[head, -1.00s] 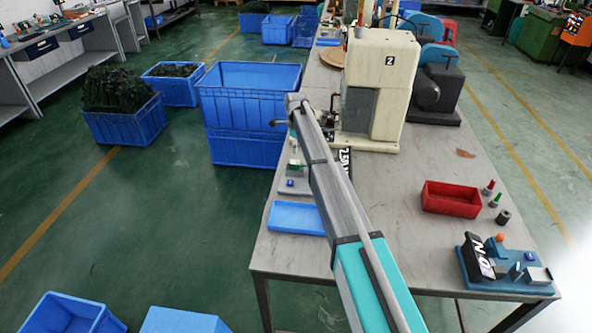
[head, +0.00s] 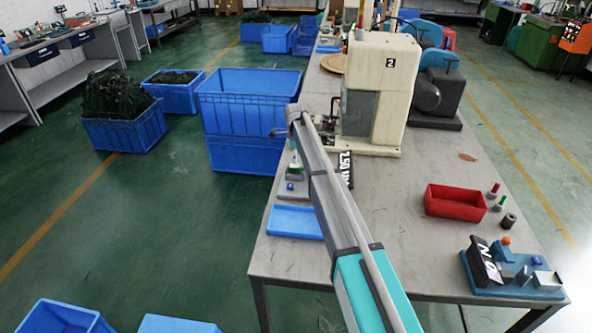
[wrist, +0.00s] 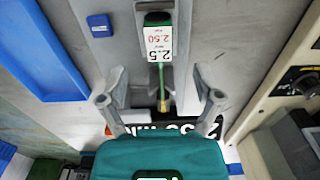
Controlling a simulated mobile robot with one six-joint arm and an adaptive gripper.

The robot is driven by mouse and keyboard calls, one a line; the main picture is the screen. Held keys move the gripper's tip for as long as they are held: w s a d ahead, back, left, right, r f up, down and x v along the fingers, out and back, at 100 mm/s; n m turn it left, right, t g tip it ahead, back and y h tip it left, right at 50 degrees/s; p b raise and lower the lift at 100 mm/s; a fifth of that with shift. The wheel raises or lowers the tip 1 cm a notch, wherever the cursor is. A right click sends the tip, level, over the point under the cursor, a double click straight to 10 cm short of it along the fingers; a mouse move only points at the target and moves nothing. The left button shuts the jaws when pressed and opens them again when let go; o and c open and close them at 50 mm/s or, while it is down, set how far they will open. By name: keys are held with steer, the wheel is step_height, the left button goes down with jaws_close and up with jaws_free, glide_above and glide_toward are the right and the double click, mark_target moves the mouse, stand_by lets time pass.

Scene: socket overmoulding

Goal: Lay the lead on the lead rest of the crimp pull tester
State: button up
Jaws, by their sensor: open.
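In the wrist view, a green lead (wrist: 161,81) with a gold-coloured end lies along a grey holder. My gripper (wrist: 158,72) is open, with one finger on each side of the lead and a clear gap to both. The crimp pull tester (head: 512,268) is a blue base with an N display, an orange knob and grey blocks, at the near right table corner. I cannot tell which block is the lead rest.
A blue tray (head: 295,235) lies on the table beside my arm. A cream machine marked 2 (head: 386,85) stands beyond. The table middle is clear. Stacked blue crates (head: 248,88) stand to the left.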

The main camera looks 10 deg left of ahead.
mark_target(296, 166)
steer(key=shift+f, duration=0.15)
steer(key=shift+f+b, duration=2.5)
steer(key=shift+b, duration=0.1)
jaws_close()
